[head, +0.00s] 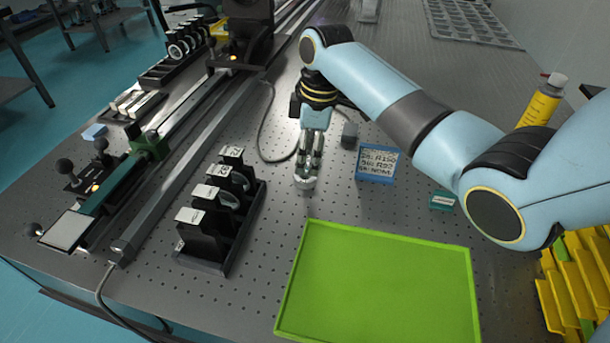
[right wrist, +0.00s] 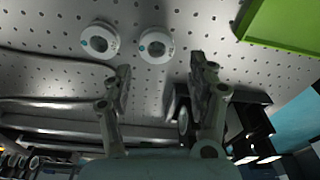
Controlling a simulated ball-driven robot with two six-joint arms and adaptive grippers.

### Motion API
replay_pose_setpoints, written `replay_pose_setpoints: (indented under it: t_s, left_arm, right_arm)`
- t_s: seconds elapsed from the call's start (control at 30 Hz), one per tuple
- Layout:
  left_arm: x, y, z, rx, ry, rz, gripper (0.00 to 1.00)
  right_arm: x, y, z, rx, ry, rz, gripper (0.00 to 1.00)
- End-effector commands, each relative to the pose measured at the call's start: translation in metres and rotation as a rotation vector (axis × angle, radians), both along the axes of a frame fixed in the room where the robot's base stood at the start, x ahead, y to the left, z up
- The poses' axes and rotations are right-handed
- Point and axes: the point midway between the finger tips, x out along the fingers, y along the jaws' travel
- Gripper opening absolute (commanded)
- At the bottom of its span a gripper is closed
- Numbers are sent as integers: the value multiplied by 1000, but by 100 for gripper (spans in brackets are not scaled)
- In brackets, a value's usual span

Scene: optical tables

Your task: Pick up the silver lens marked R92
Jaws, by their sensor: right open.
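Two silvery-white ring-shaped lenses, each with a teal dot, lie apart on the perforated table in the right wrist view: one at the left (right wrist: 100,40) and one nearer the middle (right wrist: 156,45). Any R92 mark on them is too small to read. In the head view a silvery-white round piece (head: 305,184) shows just below my right fingertips. My right gripper (head: 309,160) points down over the table, open. In the right wrist view its fingers (right wrist: 160,68) are spread, with no lens between them. My left gripper is not in view.
A black rack (head: 218,268) with labelled upright holders stands left of the right gripper. A green tray (head: 380,285) lies in front. Rails run along the left.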

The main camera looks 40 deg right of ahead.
Motion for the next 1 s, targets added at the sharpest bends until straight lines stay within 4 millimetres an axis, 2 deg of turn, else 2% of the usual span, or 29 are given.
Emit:
replay_pose_setpoints:
  t_s: [0.17, 0.43, 0.73, 1.0]
  left_arm:
    - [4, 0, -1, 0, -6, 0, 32]
    - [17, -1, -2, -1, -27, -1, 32]
    - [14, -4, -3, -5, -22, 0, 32]
    - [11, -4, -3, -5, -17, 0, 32]
  right_arm:
    - [1, 0, -15, -1, 1, -1, 59]
    - [5, 2, -54, 1, 1, -1, 59]
    - [6, 2, -59, -1, 0, 0, 59]
    - [6, 2, -59, -1, 0, 0, 23]
